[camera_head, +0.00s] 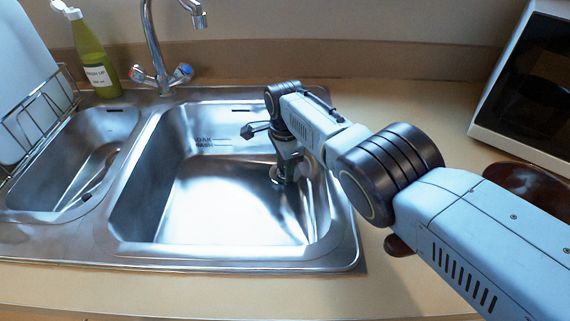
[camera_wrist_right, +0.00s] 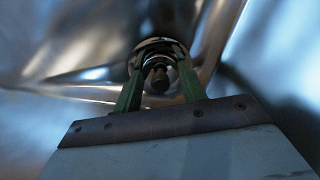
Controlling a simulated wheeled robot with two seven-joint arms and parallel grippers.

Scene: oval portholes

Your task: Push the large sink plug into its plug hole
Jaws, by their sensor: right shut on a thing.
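My right gripper (camera_head: 283,174) reaches down into the large sink basin (camera_head: 220,205), low at its right side. In the right wrist view its two green fingers (camera_wrist_right: 160,82) are shut on the large sink plug (camera_wrist_right: 159,76), a dark knob standing between them. A shiny round rim with dark parts shows around and behind the knob. I cannot tell whether this rim belongs to the plug or to the plug hole, nor how deep the plug sits. In the head view the gripper and arm largely hide the plug and hole. My left gripper is not in view.
A smaller basin (camera_head: 75,155) lies to the left, with a wire rack (camera_head: 38,115) beside it. A tap (camera_head: 158,50) and a green soap bottle (camera_head: 92,55) stand behind. A microwave (camera_head: 530,85) and a dark brown object (camera_head: 530,187) are at the right.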

